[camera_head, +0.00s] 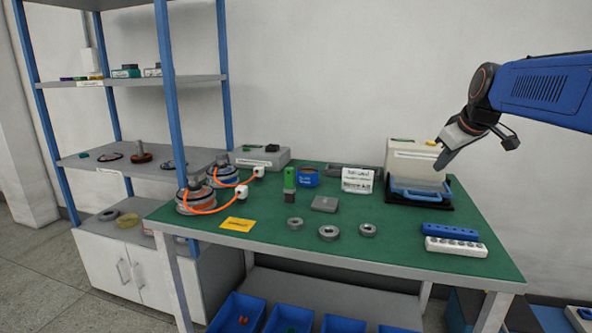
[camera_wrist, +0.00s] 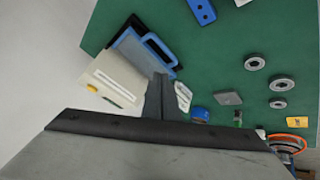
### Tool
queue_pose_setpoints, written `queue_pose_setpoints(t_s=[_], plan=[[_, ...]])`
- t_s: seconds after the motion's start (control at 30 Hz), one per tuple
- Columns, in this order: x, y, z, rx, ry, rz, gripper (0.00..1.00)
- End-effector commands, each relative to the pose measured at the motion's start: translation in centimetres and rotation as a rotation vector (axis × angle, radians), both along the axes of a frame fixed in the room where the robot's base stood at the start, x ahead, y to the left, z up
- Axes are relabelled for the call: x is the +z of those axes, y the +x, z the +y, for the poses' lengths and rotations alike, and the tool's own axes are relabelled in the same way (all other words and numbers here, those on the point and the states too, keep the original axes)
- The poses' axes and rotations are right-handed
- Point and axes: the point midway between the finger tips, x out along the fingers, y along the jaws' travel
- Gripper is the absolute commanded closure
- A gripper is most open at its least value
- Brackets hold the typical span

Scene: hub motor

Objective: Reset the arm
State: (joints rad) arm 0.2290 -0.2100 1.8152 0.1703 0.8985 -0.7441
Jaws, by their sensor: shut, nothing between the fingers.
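My blue arm (camera_head: 540,88) reaches in from the right edge in the head view. My gripper (camera_head: 440,160) hangs above the back right of the green table (camera_head: 270,232), in front of a beige machine (camera_head: 400,155) with a blue handle. The fingers are shut with nothing between them. In the wrist view the closed fingers (camera_wrist: 159,98) stand in front of the table, with the beige machine (camera_wrist: 112,85) to their left. Whether the gripper touches the machine cannot be told; it appears raised above it.
Several metal rings (camera_head: 329,232), a grey block (camera_head: 325,204), a green bottle (camera_head: 290,178) and a yellow card (camera_head: 237,224) lie on the table. Hub motors with orange cables (camera_head: 195,199) stand at left. A shelf (camera_head: 140,163) stands left.

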Motion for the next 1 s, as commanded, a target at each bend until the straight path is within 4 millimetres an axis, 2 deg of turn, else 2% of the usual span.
queue_pose_setpoints(t_s=[0.03,0.3,0.47,0.7,0.83,1.0], plan=[[-0.9,-2.2,1.2,-0.015,0.016,0.013,1.00],[-6.8,-12.7,5.6,-0.124,0.107,0.090,1.00],[-11.0,-18.8,7.4,-0.193,0.151,0.134,1.00],[-18.0,-27.6,9.1,-0.298,0.203,0.196,1.00],[-21.1,-31.0,9.4,-0.345,0.222,0.219,1.00],[-23.3,-33.3,9.6,-0.380,0.234,0.234,1.00]])
